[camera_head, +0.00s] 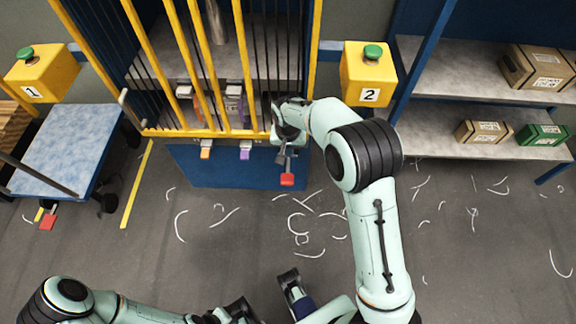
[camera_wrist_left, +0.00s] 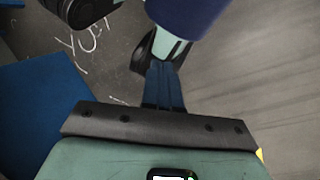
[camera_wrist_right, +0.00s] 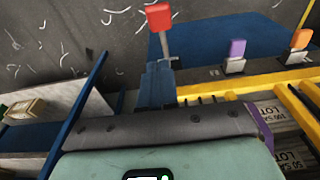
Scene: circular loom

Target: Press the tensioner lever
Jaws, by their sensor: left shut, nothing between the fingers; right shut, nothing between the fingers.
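The lever with a red tip (camera_head: 287,180) sticks out below the yellow frame of the loom, in front of a blue panel. It also shows in the right wrist view (camera_wrist_right: 158,16), its grey stem running down toward my fingertips. My right gripper (camera_wrist_right: 159,68) is shut and empty, with its fingertips at the stem's lower end in that view; I cannot tell if they touch. Similar levers with a purple tip (camera_head: 245,153) and an orange tip (camera_head: 206,153) stand to its left. My left gripper (camera_wrist_left: 163,75) is shut and empty, away from the loom.
Yellow boxes with green buttons, marked 1 (camera_head: 40,75) and 2 (camera_head: 368,75), flank the loom. A blue-topped cart (camera_head: 65,145) stands at the left. Shelves (camera_head: 450,120) with cartons stand at the right. White strips litter the open floor.

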